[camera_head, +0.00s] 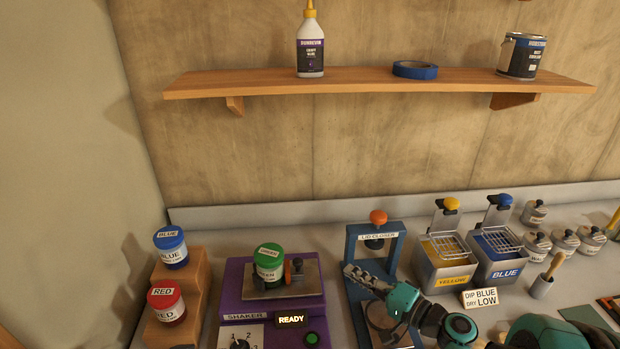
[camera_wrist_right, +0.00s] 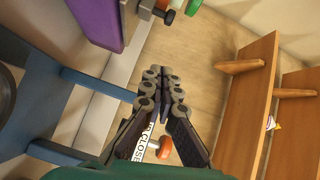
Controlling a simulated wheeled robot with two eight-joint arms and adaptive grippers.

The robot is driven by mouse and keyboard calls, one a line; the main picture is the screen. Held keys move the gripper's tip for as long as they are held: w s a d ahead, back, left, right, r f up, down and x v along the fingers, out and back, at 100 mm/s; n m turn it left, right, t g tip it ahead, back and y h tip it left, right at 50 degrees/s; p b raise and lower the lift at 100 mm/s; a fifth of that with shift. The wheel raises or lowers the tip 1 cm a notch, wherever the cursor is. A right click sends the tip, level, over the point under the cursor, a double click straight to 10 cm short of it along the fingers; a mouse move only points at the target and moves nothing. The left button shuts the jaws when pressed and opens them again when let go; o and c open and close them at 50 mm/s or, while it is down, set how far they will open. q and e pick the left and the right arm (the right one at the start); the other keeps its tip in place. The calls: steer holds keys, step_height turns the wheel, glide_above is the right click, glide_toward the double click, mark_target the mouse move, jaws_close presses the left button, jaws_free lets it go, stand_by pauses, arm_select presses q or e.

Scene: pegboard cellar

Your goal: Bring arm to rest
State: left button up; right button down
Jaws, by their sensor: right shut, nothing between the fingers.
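My right gripper (camera_head: 348,270) reaches in from the lower right in the head view, with its teal arm behind it. Its fingers are shut with nothing between them. It is in front of the blue lid closer (camera_head: 353,262), overlapping its frame in the picture; I cannot tell whether they touch. In the wrist view the shut fingertips (camera_wrist_right: 158,72) point toward the wooden wall, and the lid closer's orange knob (camera_wrist_right: 166,148) shows behind the fingers. My left gripper is not in view.
The purple shaker (camera_head: 236,285) holds a green jar (camera_head: 268,262); its display reads READY. Blue (camera_head: 171,248) and red (camera_head: 166,304) jars stand on a wooden step at left. Yellow (camera_head: 445,275) and blue (camera_head: 497,272) dip tanks stand right. A shelf (camera_head: 360,80) hangs above.

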steer(key=s+a+f+n+g+h, duration=0.2)
steer(key=s+a+f+g, duration=0.1)
steer(key=a, duration=0.1)
steer(key=s+d+n+g+h, duration=0.1)
steer(key=s+d+n+h, duration=0.2)
steer(key=s, duration=0.3)
steer(key=s+d+f+n+g+h, duration=0.1)
steer(key=s+d+n+h, duration=0.1)
steer(key=s+h, duration=0.4)
steer(key=shift+s+d+f+n+g, duration=0.3)
steer(key=shift+d+n+g, duration=0.1)
steer(key=shift+d, duration=0.1)
